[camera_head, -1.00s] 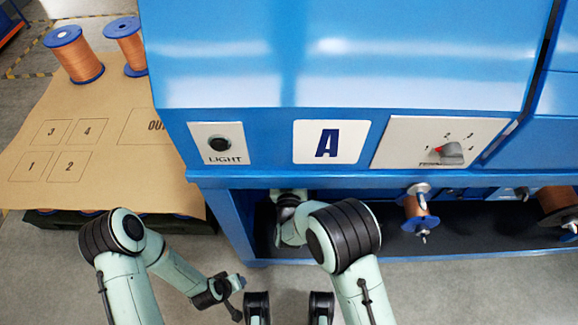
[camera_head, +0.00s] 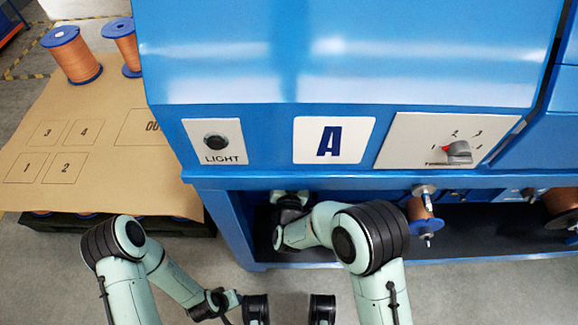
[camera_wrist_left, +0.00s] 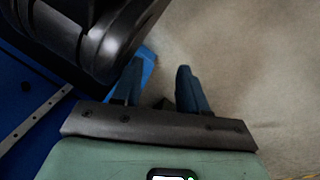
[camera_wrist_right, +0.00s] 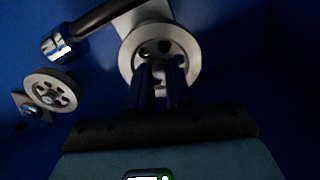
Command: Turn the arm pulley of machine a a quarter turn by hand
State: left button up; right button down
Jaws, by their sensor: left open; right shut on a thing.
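In the right wrist view a pale round pulley with holes (camera_wrist_right: 184,50) sits on a light metal arm inside the dark blue machine. My right gripper (camera_wrist_right: 161,82) is shut on this pulley, its fingers over the lower part of the wheel. In the head view my right arm reaches into the opening under machine A (camera_head: 330,138), and the pulley is hidden there. My left gripper (camera_wrist_left: 162,80) is open and empty above the grey floor, beside a dark rounded part of my body.
A second spoked pulley (camera_wrist_right: 48,93) and a shiny cylinder (camera_wrist_right: 56,47) are close left of my right gripper. Copper spools (camera_head: 420,214) hang in the machine's opening. A paper-covered pallet (camera_head: 90,110) with spools stands at the left.

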jog(key=c, duration=1)
grip_release()
jog(key=shift+c, duration=0.2)
jog(key=shift+s, duration=0.15)
pick_arm(q)
jog(key=shift+t, duration=0.6)
jog(key=w+r, duration=0.1)
jog(key=w+r+p, duration=0.2)
jog(key=r, duration=0.1)
jog(key=shift+w+d, duration=0.35)
pick_arm(e)
jog(key=s, duration=1.3)
pick_arm(q)
jog(key=shift+f, duration=0.1)
pick_arm(e)
jog(key=shift+f, duration=0.1)
